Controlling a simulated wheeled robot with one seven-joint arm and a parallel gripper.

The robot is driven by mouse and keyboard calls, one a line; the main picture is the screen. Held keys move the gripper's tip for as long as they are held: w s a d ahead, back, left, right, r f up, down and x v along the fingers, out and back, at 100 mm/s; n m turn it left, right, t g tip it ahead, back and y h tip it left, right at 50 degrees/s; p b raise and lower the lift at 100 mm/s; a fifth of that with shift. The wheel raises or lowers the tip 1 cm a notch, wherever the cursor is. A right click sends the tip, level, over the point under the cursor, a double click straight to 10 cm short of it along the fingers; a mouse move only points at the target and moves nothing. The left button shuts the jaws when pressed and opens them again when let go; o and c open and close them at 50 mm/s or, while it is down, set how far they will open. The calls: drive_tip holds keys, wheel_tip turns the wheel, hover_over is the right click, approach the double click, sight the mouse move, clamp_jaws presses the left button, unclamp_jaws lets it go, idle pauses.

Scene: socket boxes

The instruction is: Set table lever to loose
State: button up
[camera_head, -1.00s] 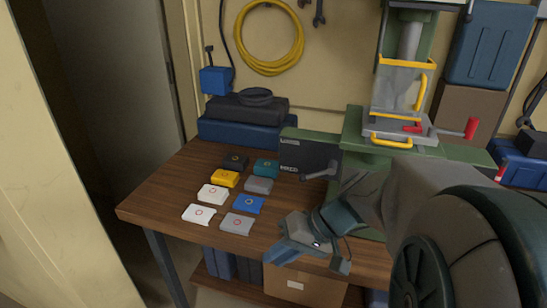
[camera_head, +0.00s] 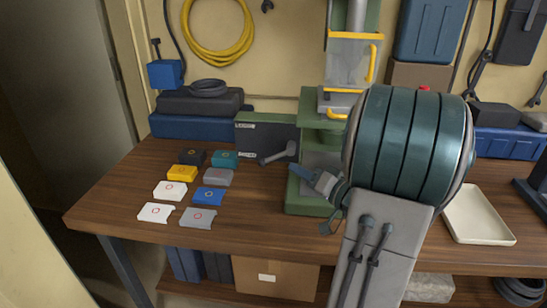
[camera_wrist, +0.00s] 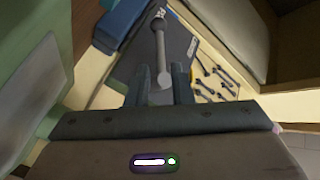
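A grey lever (camera_head: 278,154) with a rounded end sticks out from the dark box on the left side of the green drill-press-like machine (camera_head: 312,110). My gripper (camera_head: 299,172) is just right of and below the lever in the head view. Its fingers are apart in the wrist view (camera_wrist: 157,88). I cannot tell whether either finger touches the lever. My arm hides much of the machine's right side. No loose or tight marking is readable.
Several small coloured boxes, including a blue one (camera_head: 209,196), lie on the wooden bench (camera_head: 110,205) at left. A pale tray (camera_head: 478,216) lies right of my arm. A dark case (camera_head: 198,102) stands behind the boxes. The front left bench top is clear.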

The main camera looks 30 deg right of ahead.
sight(274, 158)
drive_tip(key=p+x, duration=0.1)
drive_tip(key=x, duration=0.8)
drive_tip(key=shift+w+a, duration=0.15)
drive_tip(key=shift+w, duration=0.05)
clamp_jaws()
